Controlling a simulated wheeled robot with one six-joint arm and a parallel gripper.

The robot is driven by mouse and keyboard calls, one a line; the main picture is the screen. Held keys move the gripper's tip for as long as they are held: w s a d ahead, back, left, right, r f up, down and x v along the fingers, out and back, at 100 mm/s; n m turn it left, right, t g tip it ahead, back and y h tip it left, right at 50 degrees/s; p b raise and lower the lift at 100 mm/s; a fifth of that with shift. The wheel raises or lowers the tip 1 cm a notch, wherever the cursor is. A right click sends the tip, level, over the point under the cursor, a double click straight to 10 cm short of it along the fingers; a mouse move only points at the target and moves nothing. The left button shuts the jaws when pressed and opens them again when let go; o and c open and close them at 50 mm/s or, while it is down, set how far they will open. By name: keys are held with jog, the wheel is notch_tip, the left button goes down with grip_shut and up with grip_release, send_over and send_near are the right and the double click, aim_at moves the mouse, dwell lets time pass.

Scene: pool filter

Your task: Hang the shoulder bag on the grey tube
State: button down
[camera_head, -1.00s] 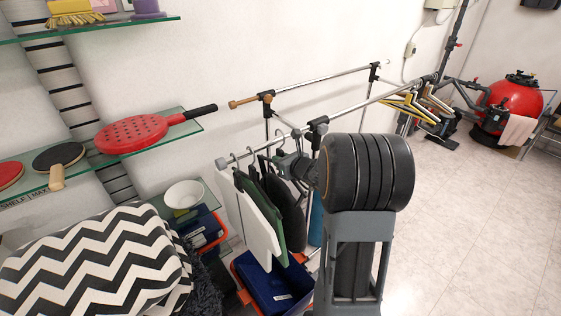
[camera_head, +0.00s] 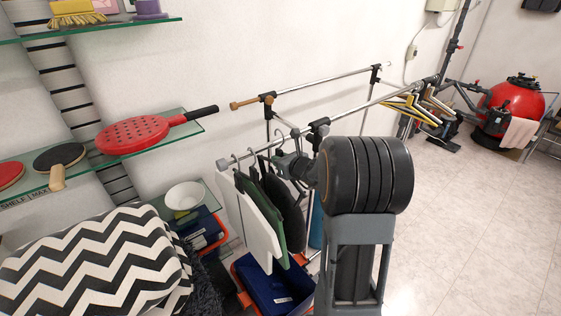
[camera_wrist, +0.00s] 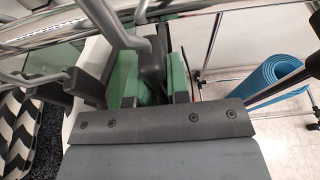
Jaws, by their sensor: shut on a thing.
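My gripper (camera_head: 292,167) is beside the near end of the grey metal tube (camera_head: 370,104) of a rack, among the things hanging there. In the wrist view my gripper (camera_wrist: 150,88) is shut on a dark grey piece (camera_wrist: 152,62) below a metal rod. In the head view a black, bag-like item (camera_head: 291,210) hangs close under my gripper; I cannot tell if it is the shoulder bag or if the held piece belongs to it. A green item (camera_head: 268,208) and a white item (camera_head: 255,225) hang to its left. My arm hides part of this area.
A second rail (camera_head: 320,84) runs along the wall behind. Several hangers (camera_head: 420,108) hang at the tube's far end. A blue crate (camera_head: 265,288) stands below. Glass shelves with a red paddle (camera_head: 138,133) are at left. The right floor is open.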

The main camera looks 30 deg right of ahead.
jog(key=shift+w+a+f+b, duration=0.1)
jog(key=shift+w+f+b, duration=0.25)
jog(key=shift+f+b, duration=0.45)
jog(key=shift+w+a+f+b, duration=0.1)
jog(key=shift+w+f+b, duration=0.35)
jog(key=shift+b, duration=0.5)
dwell(0.5)
jog(key=shift+s+d+f+b, duration=0.1)
jog(key=shift+s+f+b, duration=0.15)
jog(key=shift+f+b, duration=0.2)
dwell(0.5)
jog(key=c, duration=1)
grip_release()
notch_tip(320, 180, up, 4)
send_over(304, 193)
